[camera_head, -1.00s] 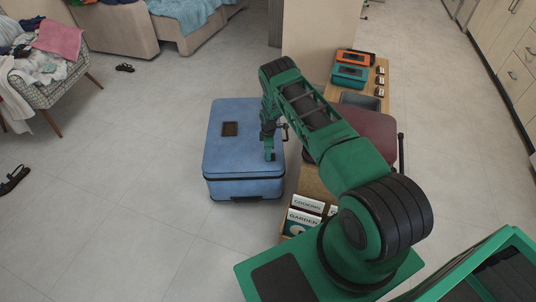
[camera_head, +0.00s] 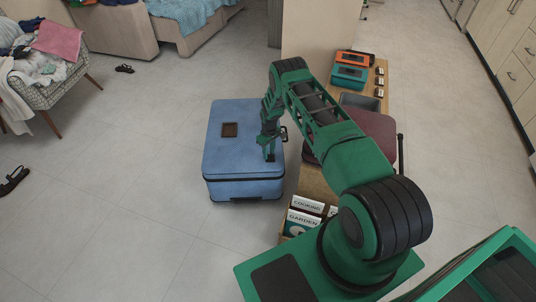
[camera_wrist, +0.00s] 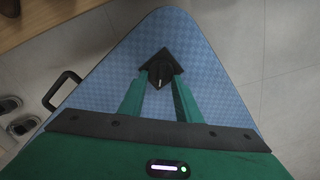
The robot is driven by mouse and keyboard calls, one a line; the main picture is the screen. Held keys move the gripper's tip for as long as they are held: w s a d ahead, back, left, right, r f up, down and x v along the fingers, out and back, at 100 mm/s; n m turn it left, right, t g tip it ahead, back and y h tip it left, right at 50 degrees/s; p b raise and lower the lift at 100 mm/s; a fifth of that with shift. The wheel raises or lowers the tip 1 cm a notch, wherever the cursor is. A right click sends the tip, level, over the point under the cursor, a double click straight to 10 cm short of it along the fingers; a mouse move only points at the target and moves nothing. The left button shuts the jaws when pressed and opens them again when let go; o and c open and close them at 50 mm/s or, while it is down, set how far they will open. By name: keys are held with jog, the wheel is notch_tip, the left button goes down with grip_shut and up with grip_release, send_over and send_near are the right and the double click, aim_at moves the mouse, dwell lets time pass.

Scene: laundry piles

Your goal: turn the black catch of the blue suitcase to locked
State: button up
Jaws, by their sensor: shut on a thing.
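The blue suitcase (camera_head: 238,165) lies flat on the floor, and its lid looks closed. In the wrist view a corner of the lid (camera_wrist: 215,75) fills the middle. The black catch (camera_wrist: 161,57) is a diamond-shaped plate with a raised knob, near that corner. My gripper (camera_wrist: 160,80) is over the catch, its two green fingers on either side of the knob and shut on it. In the head view my gripper (camera_head: 268,157) points down at the suitcase's right front part and hides the catch. I cannot tell the knob's exact angle.
A wooden bench (camera_head: 314,184) stands close to the right, with a dark red case (camera_head: 370,133), books (camera_head: 303,222) and orange and teal boxes (camera_head: 350,76). A patterned chair with clothes (camera_head: 62,85) is far left. The floor left of the suitcase is clear.

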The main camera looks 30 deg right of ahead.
jog(key=m, duration=0.4)
jog(key=shift+w+d+r+m, duration=0.1)
jog(key=shift+w+d+m, duration=0.1)
jog(key=shift+d+m, duration=0.3)
jog(key=shift+m, duration=1.7)
jog(key=o, duration=1)
jog(key=shift+s, duration=0.1)
notch_tip(320, 180, up, 11)
jog(key=shift+f, duration=0.2)
